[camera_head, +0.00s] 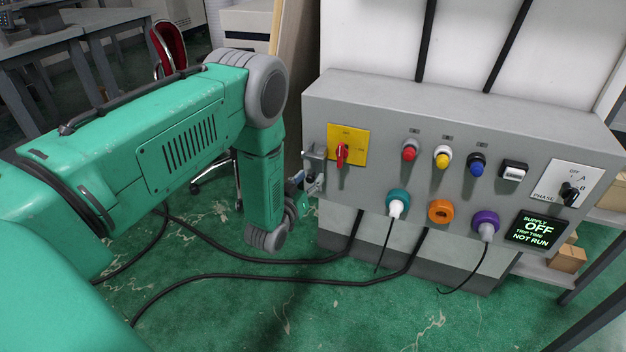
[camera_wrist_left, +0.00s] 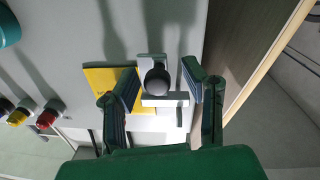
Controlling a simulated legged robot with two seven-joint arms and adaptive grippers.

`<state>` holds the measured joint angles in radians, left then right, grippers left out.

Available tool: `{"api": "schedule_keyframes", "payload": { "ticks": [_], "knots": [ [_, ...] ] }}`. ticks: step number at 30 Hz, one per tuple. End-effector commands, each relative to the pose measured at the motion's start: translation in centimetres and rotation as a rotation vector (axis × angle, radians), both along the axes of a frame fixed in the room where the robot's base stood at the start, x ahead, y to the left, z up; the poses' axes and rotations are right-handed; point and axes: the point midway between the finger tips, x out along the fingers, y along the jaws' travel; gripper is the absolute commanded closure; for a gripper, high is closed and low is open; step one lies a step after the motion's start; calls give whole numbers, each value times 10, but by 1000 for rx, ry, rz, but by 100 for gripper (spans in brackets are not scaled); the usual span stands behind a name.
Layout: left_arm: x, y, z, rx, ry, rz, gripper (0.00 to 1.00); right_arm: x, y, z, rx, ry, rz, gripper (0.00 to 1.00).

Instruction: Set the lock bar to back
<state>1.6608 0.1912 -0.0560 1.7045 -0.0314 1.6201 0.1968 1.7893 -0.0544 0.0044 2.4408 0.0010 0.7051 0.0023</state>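The lock bar is a small metal fitting (camera_head: 314,168) at the left end of the grey control box, beside the yellow plate with its red switch (camera_head: 341,152). In the left wrist view the fitting shows as a pale bracket (camera_wrist_left: 165,100) with a round dark knob (camera_wrist_left: 156,82). My left gripper (camera_wrist_left: 161,76) is open, with one finger on each side of the knob. The fingers look apart from the knob; I cannot tell the depth. In the head view my left gripper (camera_head: 301,195) is small and partly hidden beside the fitting. My right gripper is not in view.
The control box (camera_head: 375,110) carries several buttons, coloured sockets with plugs, a phase selector (camera_head: 569,192) and a display (camera_head: 537,229) reading supply off, not run. Black cables (camera_head: 260,275) lie on the green floor. A wooden edge (camera_wrist_left: 265,65) stands right of the gripper in the wrist view.

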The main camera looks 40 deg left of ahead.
Motion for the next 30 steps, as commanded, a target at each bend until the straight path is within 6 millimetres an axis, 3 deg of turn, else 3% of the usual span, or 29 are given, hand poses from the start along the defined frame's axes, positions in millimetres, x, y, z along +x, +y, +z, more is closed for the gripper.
{"api": "schedule_keyframes", "payload": {
  "ticks": [9,13,24,30],
  "knots": [
    [-1,0,0,0,0,0,59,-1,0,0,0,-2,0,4],
    [-12,-3,0,1,2,1,59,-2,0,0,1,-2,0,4],
    [-86,-12,-3,-2,5,1,59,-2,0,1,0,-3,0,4],
    [-112,-16,-3,-3,4,0,59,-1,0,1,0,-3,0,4]
  ]
}}
